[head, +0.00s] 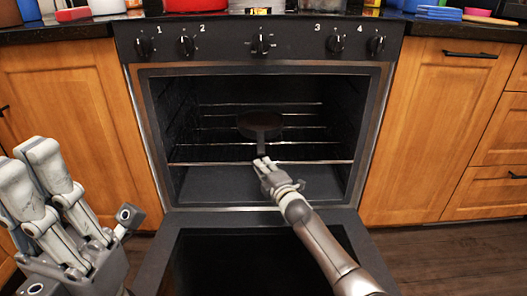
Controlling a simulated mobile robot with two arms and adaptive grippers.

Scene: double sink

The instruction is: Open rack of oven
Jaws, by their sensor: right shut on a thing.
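The oven (136,130) stands open, with its door folded down toward me. Inside, the wire rack (200,163) lies level, its front bar running across the opening. A dark pan (247,121) sits on the rack, its handle pointing toward me. My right gripper (264,164) reaches into the opening and is shut on the rack's front bar, close to the end of the pan handle. The fingers hide a small part of the bar. My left gripper (85,188) is at the lower left, empty and open, away from the oven.
The lowered oven door (158,255) spreads below the opening under my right arm. Wooden cabinets (425,130) flank the oven on both sides. Control knobs (262,44) line its front panel. Pots and dishes stand on the counter and stove above. Floor (450,255) is clear at right.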

